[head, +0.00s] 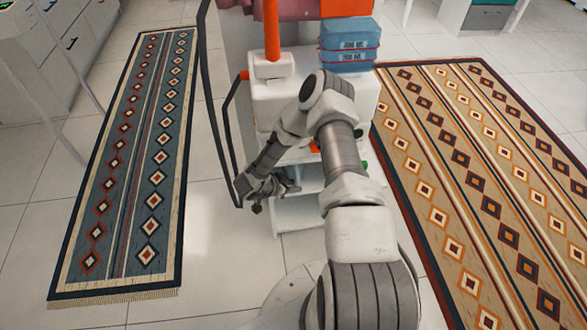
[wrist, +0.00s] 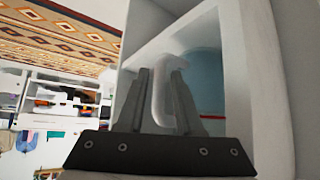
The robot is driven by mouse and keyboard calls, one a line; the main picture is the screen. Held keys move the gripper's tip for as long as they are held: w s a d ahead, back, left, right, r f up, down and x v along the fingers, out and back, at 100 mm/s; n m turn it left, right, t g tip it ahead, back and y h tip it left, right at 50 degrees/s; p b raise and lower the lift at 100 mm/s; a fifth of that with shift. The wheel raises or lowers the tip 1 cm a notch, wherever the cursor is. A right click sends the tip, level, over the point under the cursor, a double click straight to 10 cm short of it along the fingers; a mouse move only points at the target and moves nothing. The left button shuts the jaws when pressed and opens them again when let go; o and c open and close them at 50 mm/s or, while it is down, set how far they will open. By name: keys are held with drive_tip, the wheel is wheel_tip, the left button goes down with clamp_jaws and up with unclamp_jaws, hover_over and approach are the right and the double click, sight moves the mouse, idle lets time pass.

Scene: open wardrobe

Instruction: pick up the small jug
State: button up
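In the wrist view, a white curved piece (wrist: 163,92), looking like the handle of the small jug, shows between the two fingers of my gripper (wrist: 162,76). The fingers stand apart, one on each side of it; I cannot tell whether they touch it. A pale blue rounded surface (wrist: 206,72) lies behind it inside a white-walled compartment; I cannot tell whether it belongs to the jug. In the head view, my gripper (head: 276,188) is low at the left front of the white cart, by its lower shelves. The jug cannot be made out there.
The white cart (head: 283,102) carries blue packs (head: 349,38) on top. A dark bent tube (head: 216,110) runs down its left side. A blue patterned rug (head: 135,150) lies left and a tan one (head: 480,150) right. The compartment wall (wrist: 262,85) is close beside the fingers.

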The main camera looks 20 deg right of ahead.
drive_tip(key=d, duration=0.1)
drive_tip(key=d+f+b, duration=0.1)
drive_tip(key=w+d, duration=0.1)
drive_tip(key=shift+d+f+b, duration=0.25)
drive_tip(key=shift+d+b, duration=0.05)
drive_tip(key=shift+w+d+f, duration=0.2)
drive_tip(key=shift+d+f, duration=0.1)
drive_tip(key=shift+d, duration=0.15)
clamp_jaws()
idle(0.9)
